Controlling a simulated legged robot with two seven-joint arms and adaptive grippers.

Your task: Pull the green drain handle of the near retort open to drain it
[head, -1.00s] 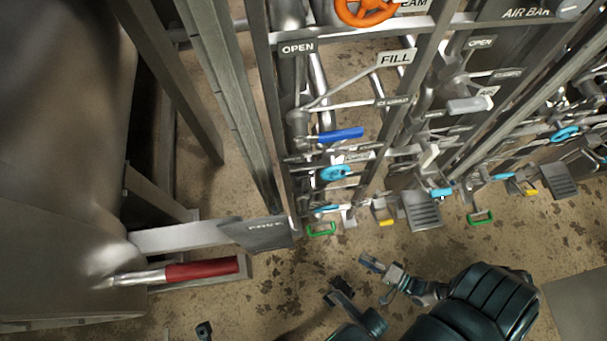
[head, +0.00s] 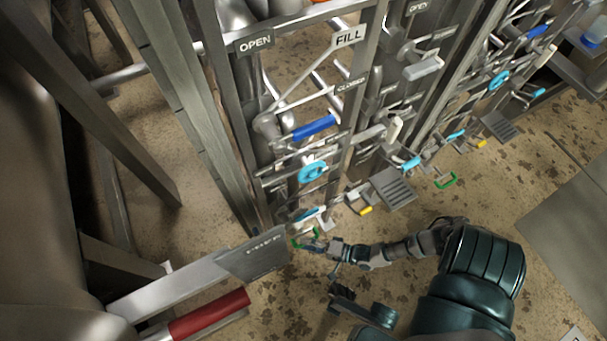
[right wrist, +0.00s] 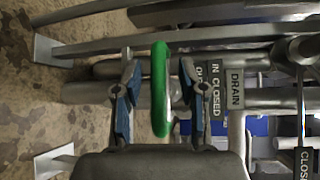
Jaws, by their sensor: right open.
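The green drain handle (head: 299,238) of the near retort sits low at the foot of the valve frame in the head view. My right gripper (head: 315,246) is right at it and partly covers it. In the right wrist view the green handle (right wrist: 160,90) stands between the two blue-padded fingers of my open right gripper (right wrist: 160,98), with a gap on each side. A DRAIN label (right wrist: 235,88) and an IN CLOSED label lie right of the handle there. My left gripper is not in view.
A blue lever (head: 315,127) and a light-blue wheel (head: 312,172) are above the handle. A red-gripped bar (head: 210,313) and a grey plate (head: 255,255) lie to the left. Another green handle (head: 446,180) is farther right. Stained floor is open below.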

